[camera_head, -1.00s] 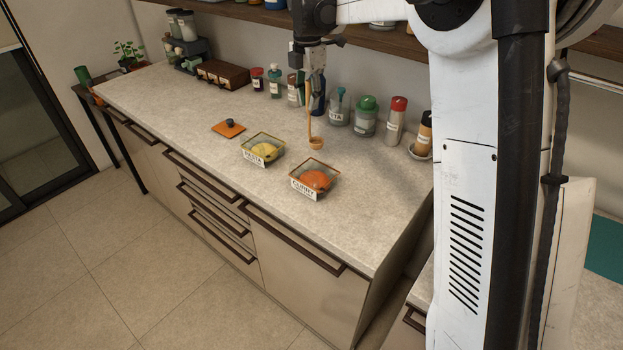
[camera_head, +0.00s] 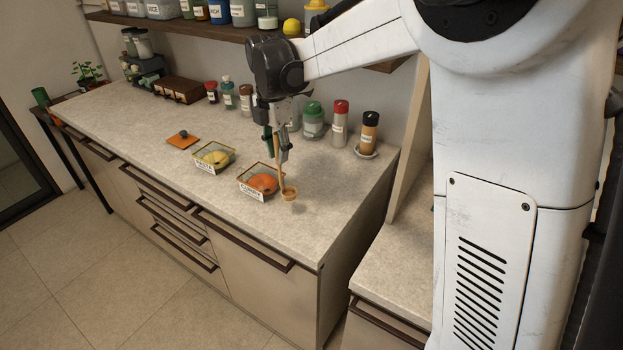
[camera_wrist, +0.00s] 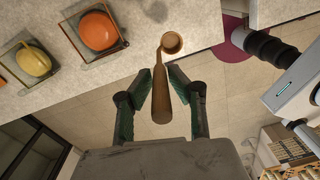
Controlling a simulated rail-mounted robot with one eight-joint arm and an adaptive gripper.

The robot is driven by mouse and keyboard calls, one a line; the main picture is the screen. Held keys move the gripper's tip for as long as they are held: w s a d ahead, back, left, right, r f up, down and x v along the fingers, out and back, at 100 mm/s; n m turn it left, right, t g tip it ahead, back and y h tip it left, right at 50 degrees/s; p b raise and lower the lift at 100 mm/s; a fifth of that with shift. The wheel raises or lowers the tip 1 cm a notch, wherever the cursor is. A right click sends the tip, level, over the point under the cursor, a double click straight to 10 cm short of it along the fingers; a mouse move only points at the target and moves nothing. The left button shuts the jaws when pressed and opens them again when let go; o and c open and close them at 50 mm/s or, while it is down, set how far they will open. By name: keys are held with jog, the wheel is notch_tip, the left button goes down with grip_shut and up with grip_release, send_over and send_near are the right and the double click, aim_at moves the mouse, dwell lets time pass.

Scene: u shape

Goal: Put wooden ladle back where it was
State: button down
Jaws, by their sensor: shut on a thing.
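The wooden ladle (camera_head: 289,193) hangs upright with its bowl down, just to the right of the orange-filled glass dish in the head view. My gripper (camera_head: 277,150) is shut on its handle. The wrist view also shows the wooden ladle (camera_wrist: 161,88), its handle between the two dark green fingers of my gripper (camera_wrist: 160,92) and its round bowl over the counter edge. The bowl seems to be above the counter in the head view, but its exact height cannot be told. The ladle's earlier resting place cannot be told from these frames.
A labelled dish with an orange item (camera_head: 263,184) and one with a yellow item (camera_head: 214,157) stand on the counter (camera_head: 130,136). An orange lid (camera_head: 184,140) lies behind. Bottles and jars (camera_head: 313,118) line the wall. The counter's right end is clear.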

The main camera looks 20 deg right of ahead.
jog(key=w+d+f+p, duration=0.1)
jog(key=w+d+f, duration=0.2)
jog(key=d+f, duration=0.4)
jog(key=shift+w+d+f+p, duration=0.2)
jog(key=shift+w+f+p, duration=0.1)
jog(key=shift+f, duration=0.8)
jog(key=c, duration=2)
grip_release()
jog(key=shift+f, duration=0.1)
jog(key=shift+c, duration=0.2)
jog(key=o, duration=0.5)
jog(key=shift+c, duration=0.2)
